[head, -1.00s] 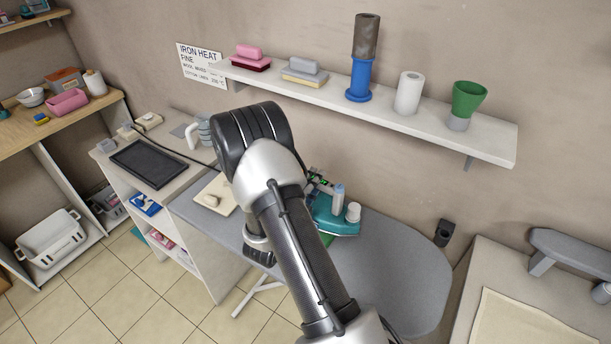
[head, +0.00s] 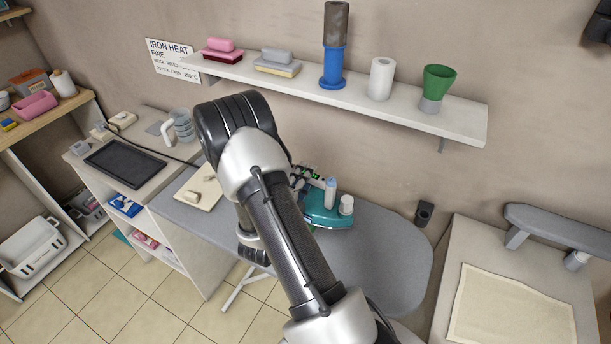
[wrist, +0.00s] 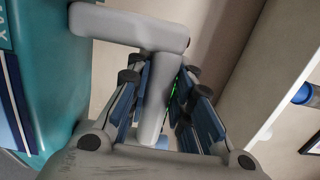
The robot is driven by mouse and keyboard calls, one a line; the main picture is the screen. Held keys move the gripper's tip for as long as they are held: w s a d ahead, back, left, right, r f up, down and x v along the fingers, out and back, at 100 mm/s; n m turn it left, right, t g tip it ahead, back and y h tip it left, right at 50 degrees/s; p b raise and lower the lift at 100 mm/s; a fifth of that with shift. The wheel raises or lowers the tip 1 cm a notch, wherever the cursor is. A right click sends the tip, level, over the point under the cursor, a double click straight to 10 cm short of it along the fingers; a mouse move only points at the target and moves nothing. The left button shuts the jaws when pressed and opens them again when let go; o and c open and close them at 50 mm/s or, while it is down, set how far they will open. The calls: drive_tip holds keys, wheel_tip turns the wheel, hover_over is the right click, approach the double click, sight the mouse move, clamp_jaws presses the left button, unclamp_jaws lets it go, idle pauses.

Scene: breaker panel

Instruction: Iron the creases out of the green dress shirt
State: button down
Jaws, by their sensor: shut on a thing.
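The teal iron (head: 322,218) is over the grey ironing board (head: 385,255), with a pale blue part and a white knob on top. I cannot tell whether it touches the board. My gripper (wrist: 158,95) is shut on the iron's grey handle (wrist: 130,26), which passes between the blue-padded fingers in the wrist view. The iron's teal body (wrist: 55,65) fills the left of that view. In the head view, my arm hides most of the gripper. The green dress shirt cannot be made out clearly; my arm and the iron cover that part of the board.
A light rest plate (head: 200,190) is at the board's left end. A dark tray (head: 125,163) and grey mug (head: 181,126) stand on the left cabinet. A wall shelf (head: 460,120) runs behind the board. The board's right end is bare.

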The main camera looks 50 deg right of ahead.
drive_tip(key=shift+w+a+r, duration=0.1)
drive_tip(key=shift+w+a, duration=0.3)
drive_tip(key=shift+w, duration=1.35)
drive_tip(key=shift+w+a+f, duration=0.1)
drive_tip(key=shift+w+a, duration=0.25)
drive_tip(key=shift+w, duration=1.35)
drive_tip(key=shift+w+a+r, duration=0.1)
drive_tip(key=shift+w+a, duration=0.3)
drive_tip(key=shift+w, duration=1.35)
drive_tip(key=shift+s+d+p, duration=0.3)
drive_tip(key=shift+s+d, duration=0.1)
drive_tip(key=shift+s, duration=1.4)
drive_tip(key=shift+s+d+p, duration=0.35)
drive_tip(key=shift+s+d, duration=0.1)
drive_tip(key=shift+s, duration=1.3)
drive_tip(key=shift+s+d+p, duration=0.3)
drive_tip(key=shift+s+d, duration=0.1)
drive_tip(key=shift+s, duration=1.4)
drive_tip(key=shift+r, duration=0.15)
drive_tip(key=shift+r+p, duration=2.15)
drive_tip(key=shift+r, duration=0.3)
